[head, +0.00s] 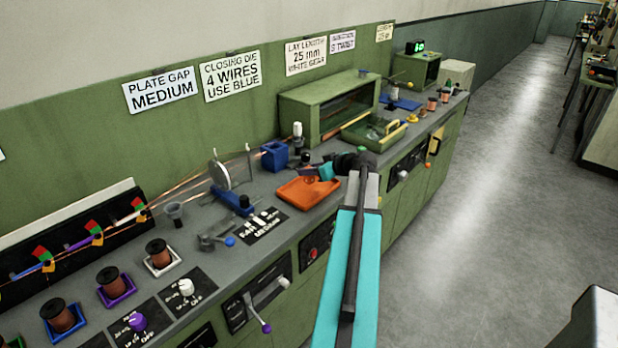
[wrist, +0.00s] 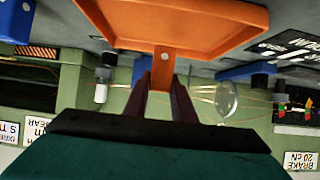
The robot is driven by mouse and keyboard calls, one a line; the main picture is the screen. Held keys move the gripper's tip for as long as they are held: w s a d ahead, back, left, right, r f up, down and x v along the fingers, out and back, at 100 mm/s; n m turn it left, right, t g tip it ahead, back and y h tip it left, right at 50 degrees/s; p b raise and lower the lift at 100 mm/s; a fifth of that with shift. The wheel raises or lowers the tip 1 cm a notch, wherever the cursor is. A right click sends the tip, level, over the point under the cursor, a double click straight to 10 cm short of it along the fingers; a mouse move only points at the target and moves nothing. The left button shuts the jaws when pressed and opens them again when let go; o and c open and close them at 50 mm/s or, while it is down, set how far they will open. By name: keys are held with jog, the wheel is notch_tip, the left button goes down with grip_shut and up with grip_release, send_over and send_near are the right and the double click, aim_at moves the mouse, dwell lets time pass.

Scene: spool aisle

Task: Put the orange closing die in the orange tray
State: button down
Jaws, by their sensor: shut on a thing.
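The orange tray (head: 308,194) lies on the grey bench near its front edge, just left of my arm. In the wrist view the tray (wrist: 215,40) fills the top of the picture, which is upside down. My gripper (head: 314,176) is over the tray's back part, its dark fingers (wrist: 163,84) shut on the orange closing die (wrist: 162,66). The die merges in colour with the tray behind it, so I cannot tell whether it touches the tray floor. In the head view the die is a small orange shape (head: 310,180) by the fingertips.
A blue box (head: 274,156) and a white-topped post (head: 298,132) stand behind the tray. A blue-based stand with a disc (head: 220,176) is to the left, with a black label plate (head: 262,226) in front.

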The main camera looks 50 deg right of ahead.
aim_at(312, 177)
jog(key=shift+f+p, duration=0.55)
jog(key=shift+f, duration=0.95)
jog(key=shift+f, duration=0.2)
jog(key=c, duration=1.5)
grip_release()
jog(key=shift+s+r, duration=0.1)
jog(key=shift+r, duration=0.15)
jog(key=b+v, duration=0.3)
jog(key=v, duration=0.8)
jog(key=shift+s+a+r, duration=0.1)
jog(key=shift+s+r, duration=0.05)
jog(key=shift+s, duration=0.25)
